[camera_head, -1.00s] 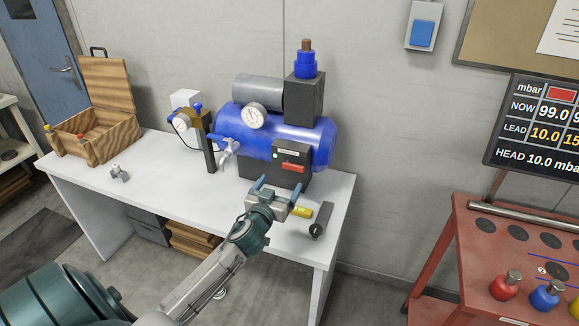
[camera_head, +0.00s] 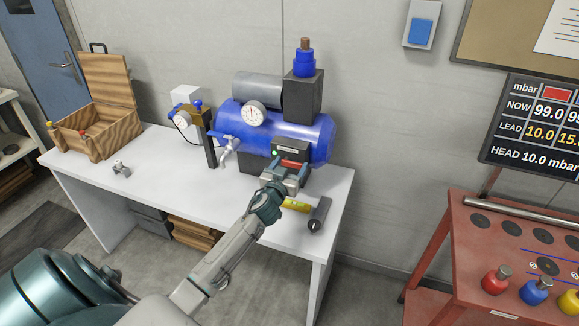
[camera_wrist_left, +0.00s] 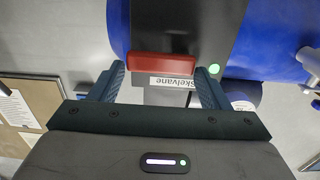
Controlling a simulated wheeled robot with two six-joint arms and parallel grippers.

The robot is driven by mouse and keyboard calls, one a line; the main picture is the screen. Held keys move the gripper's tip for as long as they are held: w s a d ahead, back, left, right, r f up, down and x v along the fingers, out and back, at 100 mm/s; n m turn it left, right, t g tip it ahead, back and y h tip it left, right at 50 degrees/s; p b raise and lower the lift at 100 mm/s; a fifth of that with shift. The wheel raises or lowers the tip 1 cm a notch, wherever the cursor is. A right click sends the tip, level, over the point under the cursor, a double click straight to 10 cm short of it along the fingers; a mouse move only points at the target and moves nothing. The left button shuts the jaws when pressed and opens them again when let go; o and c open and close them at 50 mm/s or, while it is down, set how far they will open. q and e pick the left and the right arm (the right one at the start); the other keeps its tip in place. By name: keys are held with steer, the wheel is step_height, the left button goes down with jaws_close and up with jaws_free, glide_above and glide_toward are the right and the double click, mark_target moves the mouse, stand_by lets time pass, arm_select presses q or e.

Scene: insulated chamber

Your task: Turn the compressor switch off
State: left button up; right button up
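The compressor is a blue tank (camera_head: 318,138) on the white table, with a dark switch box (camera_head: 292,146) on its front. The red switch (camera_head: 291,163) is a bar on that box, partly hidden by my gripper. In the left wrist view the red switch (camera_wrist_left: 162,64) lies crosswise between my fingertips, and a green light (camera_wrist_left: 214,69) is lit beside it. My left gripper (camera_head: 286,169) is open in front of the box. In the wrist view its fingers (camera_wrist_left: 160,74) stand at either end of the bar, with small gaps. My right gripper is not in view.
A wooden case (camera_head: 112,135) is at the far left.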

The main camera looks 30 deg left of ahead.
arm_select(q)
steer(key=c, duration=0.5)
